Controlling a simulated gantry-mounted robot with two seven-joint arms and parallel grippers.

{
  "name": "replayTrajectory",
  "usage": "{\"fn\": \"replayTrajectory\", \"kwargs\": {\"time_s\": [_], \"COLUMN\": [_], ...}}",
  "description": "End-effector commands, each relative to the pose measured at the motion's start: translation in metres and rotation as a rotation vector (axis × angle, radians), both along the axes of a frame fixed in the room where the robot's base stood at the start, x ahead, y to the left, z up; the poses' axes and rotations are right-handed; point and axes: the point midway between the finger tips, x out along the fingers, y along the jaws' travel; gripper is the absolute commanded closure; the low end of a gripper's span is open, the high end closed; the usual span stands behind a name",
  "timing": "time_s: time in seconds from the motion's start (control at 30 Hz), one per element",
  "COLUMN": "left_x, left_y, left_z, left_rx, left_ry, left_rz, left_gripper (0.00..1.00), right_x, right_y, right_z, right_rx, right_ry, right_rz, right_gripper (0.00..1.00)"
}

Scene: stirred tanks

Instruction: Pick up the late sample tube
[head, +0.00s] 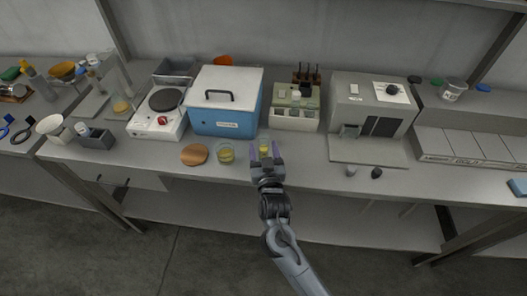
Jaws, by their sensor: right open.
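My right gripper (266,146) is at the front edge of the bench, in front of the blue box, with its two fingers apart. A small yellow item (265,150) shows between the fingers. It is partly hidden, and I cannot tell whether it is the late sample tube or whether the fingers touch it. A clear glass vessel with yellow liquid (226,154) stands just left of the gripper. No label for the late sample tube is readable. My left gripper is not in view.
A blue box with a white lid (223,115) stands behind the gripper, with a hotplate (158,116) to its left. A pale green rack-like unit (295,116) and a grey instrument (369,110) stand to the right. A round wooden disc (194,155) lies near the front edge.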

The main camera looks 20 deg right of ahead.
Motion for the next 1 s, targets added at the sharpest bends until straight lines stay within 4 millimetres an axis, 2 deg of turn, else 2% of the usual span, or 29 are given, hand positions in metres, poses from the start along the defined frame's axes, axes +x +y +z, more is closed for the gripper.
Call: {"fn": "replayTrajectory", "kwargs": {"time_s": [0.3, 0.67, 1.0], "left_x": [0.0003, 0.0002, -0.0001], "left_y": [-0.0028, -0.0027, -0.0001], "left_z": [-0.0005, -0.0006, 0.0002], "left_rx": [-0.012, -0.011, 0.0], "left_ry": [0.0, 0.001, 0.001], "left_rz": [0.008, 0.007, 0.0], "left_gripper": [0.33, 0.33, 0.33], "right_x": [0.0042, 0.0039, 0.0039], "right_y": [-0.0011, -0.0011, -0.0011], "right_z": [-0.0003, -0.0003, 0.0028], "right_rx": [0.0, 0.0, 0.0], "right_ry": [0.001, 0.001, 0.0], "right_rz": [0.0, 0.0, 0.0], "right_gripper": [0.38, 0.93, 0.94]}}
